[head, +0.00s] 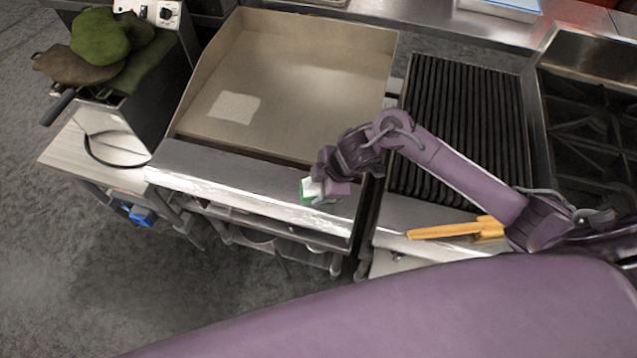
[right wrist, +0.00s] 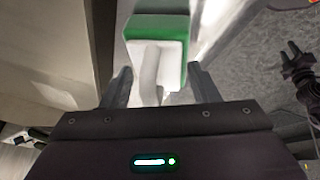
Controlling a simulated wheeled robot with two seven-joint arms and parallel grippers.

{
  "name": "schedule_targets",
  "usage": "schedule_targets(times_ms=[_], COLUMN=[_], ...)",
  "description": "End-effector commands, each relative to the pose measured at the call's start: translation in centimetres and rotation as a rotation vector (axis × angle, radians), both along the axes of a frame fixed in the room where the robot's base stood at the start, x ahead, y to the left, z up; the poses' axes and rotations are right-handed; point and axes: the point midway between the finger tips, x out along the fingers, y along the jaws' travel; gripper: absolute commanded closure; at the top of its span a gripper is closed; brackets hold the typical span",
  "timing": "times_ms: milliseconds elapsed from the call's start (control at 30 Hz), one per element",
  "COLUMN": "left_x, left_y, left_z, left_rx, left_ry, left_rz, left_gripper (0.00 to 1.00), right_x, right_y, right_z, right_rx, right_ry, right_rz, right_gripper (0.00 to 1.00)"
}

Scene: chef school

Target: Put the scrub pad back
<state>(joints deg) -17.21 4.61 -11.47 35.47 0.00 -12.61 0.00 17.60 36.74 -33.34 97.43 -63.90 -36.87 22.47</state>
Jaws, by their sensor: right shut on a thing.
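The scrub pad (head: 307,192) is a small green and white block with a pale handle. It is held in my right gripper (head: 325,177), in front of the griddle and over its silver front ledge. In the right wrist view the pad's green and white body (right wrist: 157,45) lies just beyond the fingertips. Its white handle runs back between the two fingers of my right gripper (right wrist: 163,88), which is shut on it. My left gripper does not show in the head view.
A flat griddle (head: 300,65) with raised walls has a pale square patch. A ribbed grill (head: 465,110) and burners (head: 590,110) are to its right. An orange-handled tool (head: 450,230) lies on the grill's ledge. Green mitts (head: 105,38) top a fryer at left.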

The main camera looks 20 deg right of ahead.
Motion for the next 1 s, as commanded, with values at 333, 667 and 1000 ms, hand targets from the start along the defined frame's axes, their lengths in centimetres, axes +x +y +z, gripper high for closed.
schedule_targets(times_ms=[333, 667, 1000], left_x=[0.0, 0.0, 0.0], left_y=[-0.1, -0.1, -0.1], left_z=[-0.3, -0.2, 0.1], left_rx=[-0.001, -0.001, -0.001], left_ry=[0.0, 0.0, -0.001], left_rz=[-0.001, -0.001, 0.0], left_gripper=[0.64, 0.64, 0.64], right_x=[0.0, 0.0, -0.3], right_y=[0.0, 0.0, -0.7], right_z=[-0.4, -0.3, 2.0], right_rx=[0.0, 0.0, -0.001], right_ry=[-0.001, 0.0, -0.005], right_rz=[0.0, 0.0, 0.001], right_gripper=[0.66, 0.23, 0.23])
